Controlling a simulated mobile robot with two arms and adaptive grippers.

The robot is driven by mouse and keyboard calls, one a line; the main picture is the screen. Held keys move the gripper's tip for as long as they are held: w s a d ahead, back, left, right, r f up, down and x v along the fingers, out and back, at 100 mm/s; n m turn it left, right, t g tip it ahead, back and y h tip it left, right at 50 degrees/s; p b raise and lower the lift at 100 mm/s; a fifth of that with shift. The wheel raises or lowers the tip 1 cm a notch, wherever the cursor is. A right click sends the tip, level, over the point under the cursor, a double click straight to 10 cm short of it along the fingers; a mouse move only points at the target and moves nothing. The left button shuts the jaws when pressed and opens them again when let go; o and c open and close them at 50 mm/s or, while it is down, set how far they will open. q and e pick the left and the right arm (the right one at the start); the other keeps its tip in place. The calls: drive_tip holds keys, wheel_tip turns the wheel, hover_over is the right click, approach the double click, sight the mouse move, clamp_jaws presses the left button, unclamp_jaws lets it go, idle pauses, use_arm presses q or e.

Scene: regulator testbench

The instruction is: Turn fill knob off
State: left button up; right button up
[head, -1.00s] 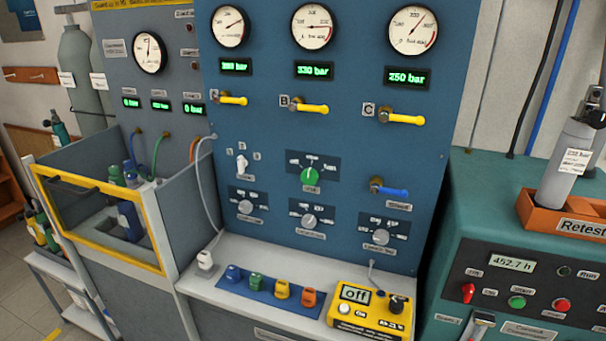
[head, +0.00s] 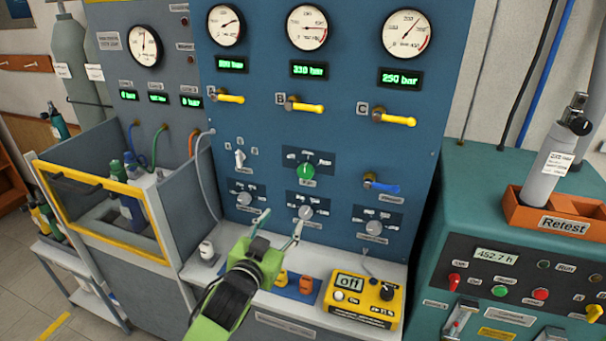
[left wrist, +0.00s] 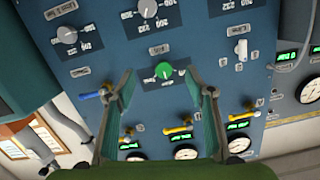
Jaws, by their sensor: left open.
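A green knob (head: 306,171) sits on a dark plate on the blue panel, below the middle gauge. Its labels are too small to read for certain. My left gripper (head: 281,222) is open and empty, in front of the lower panel, below and left of the green knob. In the left wrist view the panel appears upside down, and the green knob (left wrist: 164,71) shows between the open fingertips (left wrist: 162,82), with no visible contact. My right gripper is not in view.
Grey knobs (head: 305,212) sit below the green one. A blue-handled valve (head: 381,185) is to its right and a white switch (head: 239,159) to its left. Yellow-handled valves (head: 303,105) are above. A yellow box (head: 362,299) reading "off" stands on the ledge.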

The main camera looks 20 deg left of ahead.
sight(305, 173)
use_arm(q)
drive_tip(key=shift+t+h, duration=0.3)
drive_tip(key=shift+t, duration=0.5)
drive_tip(key=w+r+p, duration=0.1)
drive_tip(key=w, duration=0.4)
drive_tip(key=w+r+p, duration=0.1)
drive_tip(key=w, duration=0.4)
drive_tip(key=w+r+p, duration=0.1)
drive_tip(key=w+r, duration=0.1)
drive_tip(key=w, duration=0.4)
drive_tip(key=shift+d, duration=0.35)
drive_tip(key=c, duration=1.1)
